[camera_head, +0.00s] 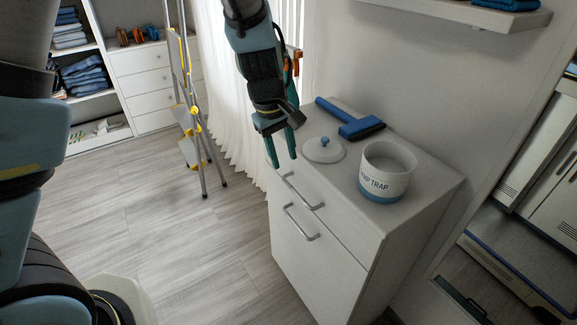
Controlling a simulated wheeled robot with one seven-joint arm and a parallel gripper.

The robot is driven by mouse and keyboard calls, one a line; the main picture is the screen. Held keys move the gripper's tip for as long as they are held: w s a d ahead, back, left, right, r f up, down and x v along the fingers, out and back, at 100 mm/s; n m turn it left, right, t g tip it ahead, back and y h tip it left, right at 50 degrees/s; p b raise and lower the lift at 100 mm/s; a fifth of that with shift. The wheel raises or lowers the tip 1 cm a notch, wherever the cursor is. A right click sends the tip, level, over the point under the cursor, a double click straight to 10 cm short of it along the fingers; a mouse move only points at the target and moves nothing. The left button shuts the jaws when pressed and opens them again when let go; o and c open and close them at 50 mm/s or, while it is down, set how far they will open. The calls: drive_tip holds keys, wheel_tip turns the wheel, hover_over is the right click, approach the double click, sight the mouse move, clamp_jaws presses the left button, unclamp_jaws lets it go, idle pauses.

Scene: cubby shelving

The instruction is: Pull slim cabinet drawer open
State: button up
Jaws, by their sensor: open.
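The slim white cabinet (325,265) stands against the wall right of centre. Its shallow top drawer (345,222) looks closed and has a metal bar handle (303,192). A taller front below it has a second bar handle (300,222). My gripper (282,160) comes down from above, near the cabinet's top front edge and above the upper handle. Its two green fingers are apart with nothing seen between them. It appears clear of the handle, though the exact depth gap is hard to judge.
On the cabinet top are a white pot (387,172) labelled with "TRAP", a lid (324,150) with a blue knob, and a blue squeegee-like tool (352,120). A stepladder (190,120) stands at the back left. The wooden floor (190,250) before the cabinet is clear.

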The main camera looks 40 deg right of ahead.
sight(294, 189)
drive_tip(key=d+f, duration=0.1)
drive_tip(key=f, duration=0.6)
drive_tip(key=d+f, duration=0.1)
drive_tip(key=f, duration=0.2)
drive_tip(key=shift+s+d+f, duration=0.15)
drive_tip(key=shift+d+f, duration=0.2)
clamp_jaws()
idle(1.1)
